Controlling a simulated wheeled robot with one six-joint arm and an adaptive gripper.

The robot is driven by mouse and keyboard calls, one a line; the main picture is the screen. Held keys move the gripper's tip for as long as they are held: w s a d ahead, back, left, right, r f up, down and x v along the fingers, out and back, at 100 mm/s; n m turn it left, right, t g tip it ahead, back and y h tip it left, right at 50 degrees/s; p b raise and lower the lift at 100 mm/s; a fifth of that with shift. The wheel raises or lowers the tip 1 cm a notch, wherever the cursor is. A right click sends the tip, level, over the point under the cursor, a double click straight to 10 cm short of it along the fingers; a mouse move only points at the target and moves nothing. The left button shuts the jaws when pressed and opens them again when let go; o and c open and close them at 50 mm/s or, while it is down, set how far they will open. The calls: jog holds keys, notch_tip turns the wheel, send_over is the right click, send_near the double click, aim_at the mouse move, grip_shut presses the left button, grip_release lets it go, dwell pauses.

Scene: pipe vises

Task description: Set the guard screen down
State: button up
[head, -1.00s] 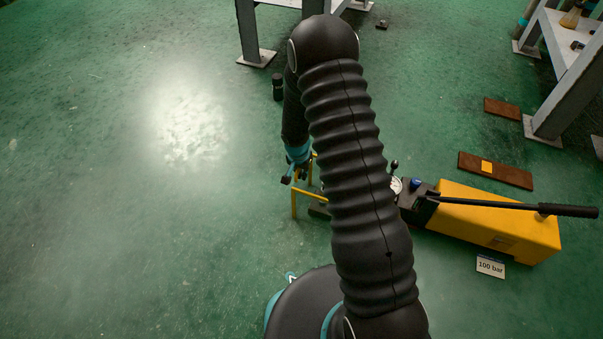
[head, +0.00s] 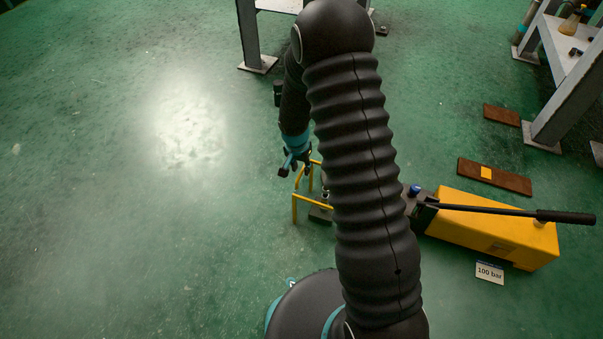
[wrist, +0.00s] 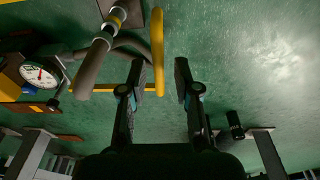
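The guard screen, a yellow tubular frame (head: 294,208), stands on the green floor beside the pump unit, partly hidden behind my arm in the head view. In the wrist view a yellow bar of it (wrist: 157,50) runs down near the left finger, and a thinner yellow bar crosses at the left. My gripper (head: 292,168) is just above and to the left of the frame's top.
A yellow pump (head: 495,225) with a long black lever lies to the right, with a "100 bar" card (head: 489,272) in front. A pressure gauge (wrist: 39,75) and pipe (wrist: 95,62) show in the wrist view. Brown plates (head: 494,176) and benches are beyond. The left floor is clear.

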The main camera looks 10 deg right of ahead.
jog(key=r, duration=0.4)
jog(key=shift+s+a, duration=0.25)
jog(key=s+d+r+n+t, duration=0.15)
jog(key=s+r, duration=0.35)
jog(key=r, duration=0.7)
jog(key=s+r+n+t, duration=0.1)
jog(key=s+r+n, duration=0.1)
jog(key=s+r, duration=0.65)
jog(key=s+r+n+t+y, duration=0.1)
jog(key=s+r+n+t, duration=0.1)
jog(key=s+r, duration=1)
jog(key=s+n, duration=0.1)
jog(key=s, duration=0.2)
jog(key=shift+s+a+n, duration=0.15)
jog(key=shift+s+n, duration=0.2)
jog(key=shift+s+a, duration=0.1)
